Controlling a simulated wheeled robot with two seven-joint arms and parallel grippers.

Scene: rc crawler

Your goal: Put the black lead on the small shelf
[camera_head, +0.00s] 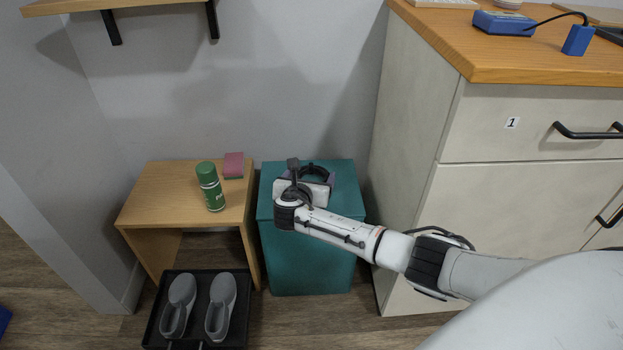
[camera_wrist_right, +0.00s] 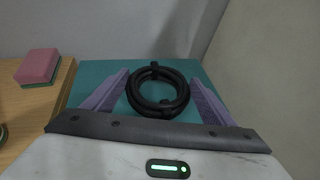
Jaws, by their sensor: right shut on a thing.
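The black lead (camera_head: 312,171) is a coiled ring over the teal box, and it also shows in the right wrist view (camera_wrist_right: 158,92). My right gripper (camera_head: 313,177) is shut on the lead, with one purple finger on each side of the coil in the wrist view (camera_wrist_right: 158,98). I cannot tell whether the lead touches the box top. A small wooden wall shelf (camera_head: 140,3) on black brackets shows at the top left, cut off by the picture edge; its top is mostly hidden. My left gripper is not in view.
The teal box (camera_head: 310,252) stands between a wooden bench (camera_head: 150,205) and a cabinet (camera_head: 418,165). A green can (camera_head: 210,187) and a pink sponge (camera_head: 233,165) are on the bench. Grey shoes (camera_head: 220,308) sit in a black tray (camera_head: 243,320). Blue devices (camera_head: 503,23) lie on the cabinet.

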